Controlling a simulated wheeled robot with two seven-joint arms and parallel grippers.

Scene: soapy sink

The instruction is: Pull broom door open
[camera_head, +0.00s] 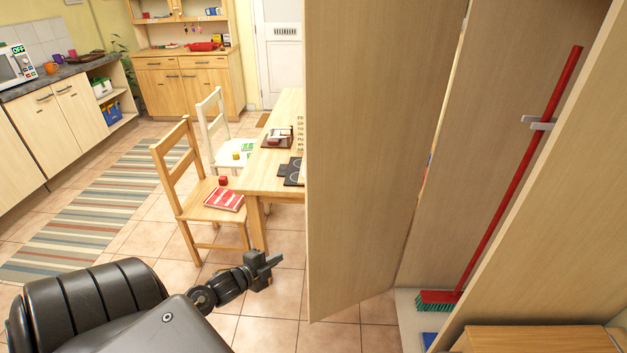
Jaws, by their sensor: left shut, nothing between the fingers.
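The broom door (375,150) is a tall light-wood panel, standing swung open away from the cabinet (540,190). Inside the cabinet a broom with a red handle (522,160) and a green-bristled head (437,300) leans upright by a grey clip (538,122). My left gripper (272,264) is shut and empty, to the left of the door's lower free edge and apart from it in the picture. My right gripper is not in view.
A wooden table (270,180) stands behind the door's left edge, with a wooden chair (200,192) and a white chair (218,130) beside it. A striped rug (95,215) lies at left. Tiled floor is open around my left gripper.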

